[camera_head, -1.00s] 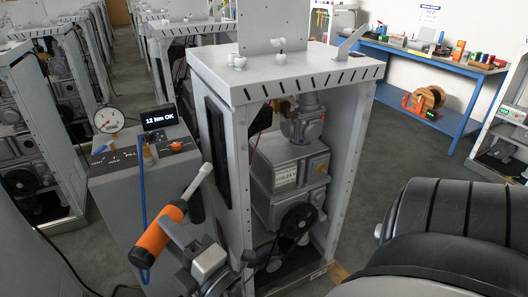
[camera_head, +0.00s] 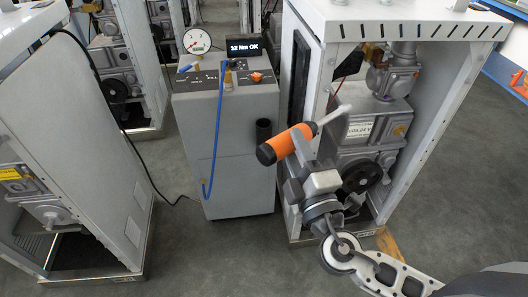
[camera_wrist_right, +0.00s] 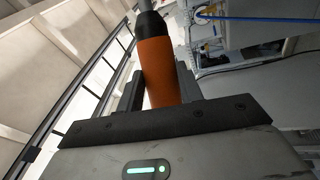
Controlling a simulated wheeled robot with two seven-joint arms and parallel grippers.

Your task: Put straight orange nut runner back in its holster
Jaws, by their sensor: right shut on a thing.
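The straight nut runner (camera_head: 284,146) has an orange body with a dark end and a light grey nose that points up and right. My right gripper (camera_head: 308,150) is shut on it and holds it nearly level in the air. In the right wrist view the orange body (camera_wrist_right: 160,72) sits between the two dark fingers. A black tubular holster (camera_head: 263,130) is fixed to the right side of the grey cart (camera_head: 234,150). In the head view the tool's dark end appears just below and close to the holster. The gap in depth is hard to tell. My left gripper is not in view.
The cart carries a display (camera_head: 244,48) reading "12 Nm OK" and a round gauge (camera_head: 196,41). A blue hose (camera_head: 213,150) hangs down its front. An open machine cabinet (camera_head: 312,90) stands close on the right, behind my gripper. Grey floor (camera_head: 185,240) is clear in front.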

